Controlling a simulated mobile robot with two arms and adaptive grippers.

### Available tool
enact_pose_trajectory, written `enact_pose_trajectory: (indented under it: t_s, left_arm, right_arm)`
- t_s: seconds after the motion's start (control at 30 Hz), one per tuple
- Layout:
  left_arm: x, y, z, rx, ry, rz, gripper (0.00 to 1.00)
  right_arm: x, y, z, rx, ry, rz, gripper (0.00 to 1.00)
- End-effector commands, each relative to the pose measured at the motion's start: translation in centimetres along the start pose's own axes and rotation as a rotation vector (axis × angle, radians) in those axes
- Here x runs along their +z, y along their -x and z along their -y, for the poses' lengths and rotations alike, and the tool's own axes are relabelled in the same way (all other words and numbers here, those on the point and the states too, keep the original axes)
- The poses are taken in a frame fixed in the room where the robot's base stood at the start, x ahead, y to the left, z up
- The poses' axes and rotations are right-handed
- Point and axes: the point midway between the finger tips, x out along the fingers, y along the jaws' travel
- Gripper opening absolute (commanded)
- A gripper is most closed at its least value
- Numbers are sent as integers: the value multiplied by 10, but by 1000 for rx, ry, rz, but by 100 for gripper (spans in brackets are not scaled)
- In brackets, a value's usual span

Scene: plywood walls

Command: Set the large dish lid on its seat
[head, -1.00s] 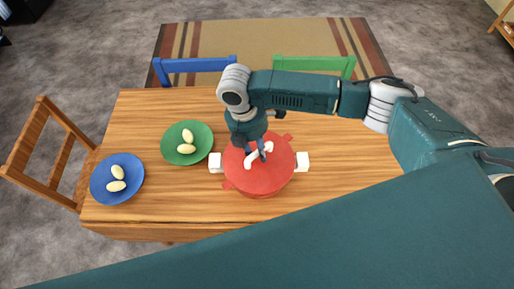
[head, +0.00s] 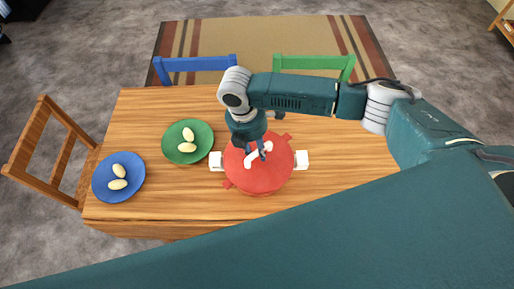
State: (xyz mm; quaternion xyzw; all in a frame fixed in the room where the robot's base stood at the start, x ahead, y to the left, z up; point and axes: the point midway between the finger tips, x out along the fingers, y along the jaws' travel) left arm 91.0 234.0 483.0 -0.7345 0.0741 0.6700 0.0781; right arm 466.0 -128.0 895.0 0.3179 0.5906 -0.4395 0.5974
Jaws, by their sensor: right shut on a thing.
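The large dish lid (head: 268,176) is a red disc with red tabs at its edge and a white bar handle. It lies over the dish, whose white side handles (head: 302,160) stick out left and right. From this high view I cannot tell whether the lid rests fully on its seat. My right gripper (head: 262,153) is above the lid, shut on its white handle. The fingers partly hide the handle. My left gripper is not in view.
The wooden table (head: 345,155) holds a green plate (head: 187,153) and a blue plate (head: 133,188), each with two pale egg-shaped items. Blue (head: 196,65) and green chairs (head: 315,64) stand at the far side, a wooden chair (head: 45,150) at left. The table's right part looks clear.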

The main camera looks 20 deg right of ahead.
Motion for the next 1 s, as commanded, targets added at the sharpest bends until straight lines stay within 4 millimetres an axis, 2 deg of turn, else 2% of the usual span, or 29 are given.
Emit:
enact_pose_trajectory:
  t_s: [0.2, 0.23, 0.33, 0.6, 0.73, 0.87, 1.0]
  left_arm:
    - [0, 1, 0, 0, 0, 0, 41]
    - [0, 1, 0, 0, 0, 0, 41]
    - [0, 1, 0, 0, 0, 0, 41]
    - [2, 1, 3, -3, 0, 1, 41]
    - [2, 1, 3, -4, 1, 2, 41]
    - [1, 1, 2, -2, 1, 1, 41]
    - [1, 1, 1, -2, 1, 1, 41]
  right_arm:
    - [0, 0, 0, 1, 0, 0, 0]
    - [0, 0, 0, 1, 0, 0, 26]
    - [0, 0, 0, 1, 0, 0, 44]
    - [0, 0, 0, 0, 0, 0, 44]
    - [0, 8, 0, 1, 0, 0, 44]
    - [0, 29, -1, 4, 0, 1, 44]
    - [0, 61, -2, 5, 1, 0, 44]
